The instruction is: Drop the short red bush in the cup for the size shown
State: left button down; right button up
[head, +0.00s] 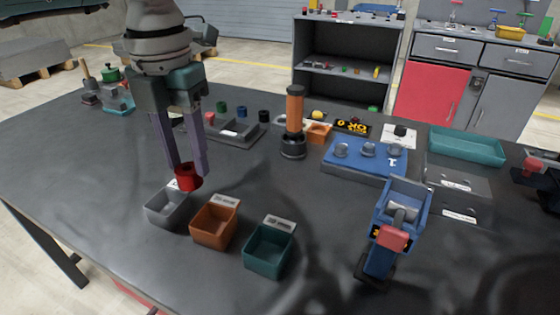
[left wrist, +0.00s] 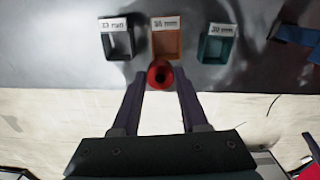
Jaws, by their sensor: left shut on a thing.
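My left gripper (head: 188,172) points down and is shut on the short red bush (head: 188,180). It holds the bush above the table, near the far side of the grey cup (head: 160,213) in the head view. The orange cup (head: 212,240) and teal cup (head: 265,264) stand to the right, open at the top. In the left wrist view, the bush (left wrist: 160,75) shows between the fingertips (left wrist: 160,84), overlapping the near edge of the orange cup (left wrist: 166,44).
A blue stand with a red block (head: 390,238) is at the right front. A blue block with grey knobs (head: 365,158) and a black-and-orange post (head: 294,120) stand behind the cups. A grey tray (head: 238,134) with small parts lies behind the gripper. The left front table is clear.

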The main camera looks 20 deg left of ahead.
aim_at(188, 167)
pick_arm(q)
notch_tip(188, 167, down, 4)
jog(key=shift+r+b, duration=0.15)
jog(key=shift+b, duration=1.05)
jog(key=shift+c, duration=1.7)
grip_release()
jog(key=shift+r, duration=0.1)
jog(key=shift+r, duration=0.1)
notch_tip(188, 167, up, 10)
jog(key=shift+f, duration=0.15)
